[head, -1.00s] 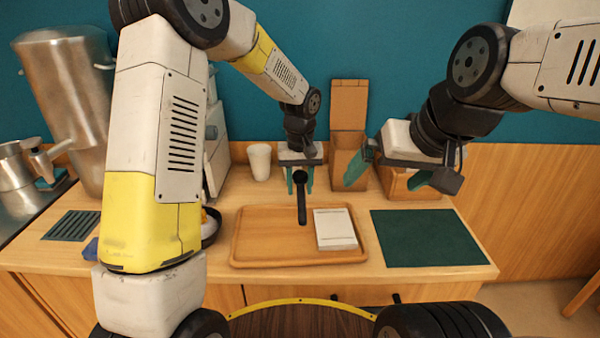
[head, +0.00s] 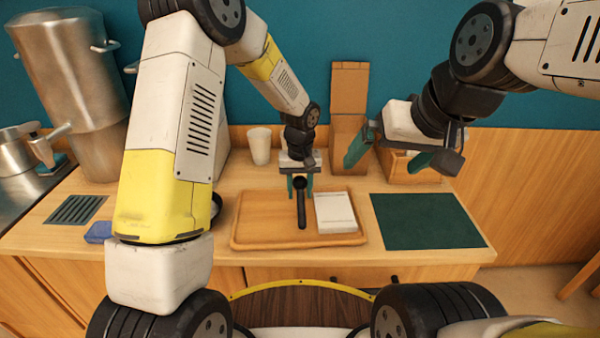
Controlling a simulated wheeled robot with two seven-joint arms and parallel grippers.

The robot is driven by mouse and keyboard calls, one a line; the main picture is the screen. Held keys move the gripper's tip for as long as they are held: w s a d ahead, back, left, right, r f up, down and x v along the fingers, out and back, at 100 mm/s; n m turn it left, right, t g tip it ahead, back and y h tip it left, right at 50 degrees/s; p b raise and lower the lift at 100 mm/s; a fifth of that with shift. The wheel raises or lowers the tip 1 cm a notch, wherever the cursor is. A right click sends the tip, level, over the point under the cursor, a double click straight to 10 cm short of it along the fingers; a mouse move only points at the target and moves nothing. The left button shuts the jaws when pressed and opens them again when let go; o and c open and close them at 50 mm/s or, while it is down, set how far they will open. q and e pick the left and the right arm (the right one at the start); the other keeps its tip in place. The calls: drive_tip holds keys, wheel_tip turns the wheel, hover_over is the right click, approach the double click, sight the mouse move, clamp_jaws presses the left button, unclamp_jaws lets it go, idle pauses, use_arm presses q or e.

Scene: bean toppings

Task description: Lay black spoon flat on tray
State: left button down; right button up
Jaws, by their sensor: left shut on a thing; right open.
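The black spoon (head: 301,205) is held by my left gripper (head: 300,188) over the wooden tray (head: 262,236). The gripper's green fingers are shut on the spoon's upper part, and the spoon points down toward the viewer. I cannot tell whether its lower end touches the tray. The tray lies on the counter and carries a white rectangular block (head: 335,212) on its right side, just right of the spoon. My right gripper (head: 400,158) is open and empty, raised over the right back of the counter.
A dark green mat (head: 425,221) lies right of the tray. A white cup (head: 260,146) and a tall wooden box (head: 348,150) stand behind it. Another wooden box (head: 400,172) is under my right gripper. A blue item (head: 98,232) and metal dispenser (head: 75,90) are at left.

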use_arm(q)
drive_tip(key=shift+f, duration=0.3)
drive_tip(key=c, duration=0.8)
unclamp_jaws()
drive_tip(key=shift+o, duration=0.2)
drive_tip(key=o, duration=0.8)
drive_tip(key=shift+c, duration=0.2)
drive_tip(key=shift+r, duration=0.15)
drive_tip(key=shift+s+r, duration=0.2)
drive_tip(key=shift+r, duration=4.7)
